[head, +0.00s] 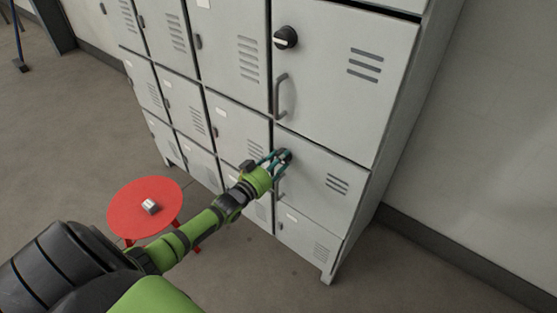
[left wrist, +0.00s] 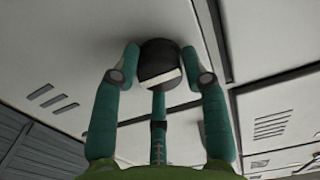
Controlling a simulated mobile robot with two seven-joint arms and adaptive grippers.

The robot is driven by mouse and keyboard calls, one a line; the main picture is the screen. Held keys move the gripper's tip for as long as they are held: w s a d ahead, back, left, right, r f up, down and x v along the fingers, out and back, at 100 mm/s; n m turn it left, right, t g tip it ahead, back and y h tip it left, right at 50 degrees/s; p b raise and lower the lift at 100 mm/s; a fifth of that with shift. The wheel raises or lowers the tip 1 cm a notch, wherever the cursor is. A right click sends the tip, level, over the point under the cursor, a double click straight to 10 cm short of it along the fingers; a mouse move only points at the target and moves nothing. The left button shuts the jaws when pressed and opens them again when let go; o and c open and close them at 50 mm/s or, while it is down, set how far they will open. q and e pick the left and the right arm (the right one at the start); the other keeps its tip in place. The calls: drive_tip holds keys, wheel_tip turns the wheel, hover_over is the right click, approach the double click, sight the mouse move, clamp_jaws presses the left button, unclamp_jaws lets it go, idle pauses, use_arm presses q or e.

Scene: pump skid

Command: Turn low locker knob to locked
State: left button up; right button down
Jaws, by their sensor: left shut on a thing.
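The low locker knob (head: 286,155) is a dark round knob on the grey locker door (head: 322,182) below the large upper door. My left gripper (head: 278,160) is at this knob, with its teal fingers closed around it. In the left wrist view, the black knob (left wrist: 160,62) with a white bar across it sits between the fingertips of my left gripper (left wrist: 162,70). The fingers partly hide the knob in the head view. Any lock marking around it cannot be made out. My right gripper is not in view.
An upper black knob (head: 286,37) with a white bar and a grey handle (head: 281,96) are on the door above. A red round stool (head: 130,212) with a small metallic block (head: 151,207) stands left of my arm. Floor is clear right of the lockers.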

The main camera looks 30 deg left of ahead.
use_arm(q)
drive_tip(key=o, duration=1.2)
drive_tip(key=shift+c, duration=0.2)
drive_tip(key=shift+s, duration=0.3)
drive_tip(key=s, duration=1.1)
drive_tip(key=shift+s+a, duration=0.15)
drive_tip(key=shift+a, duration=0.3)
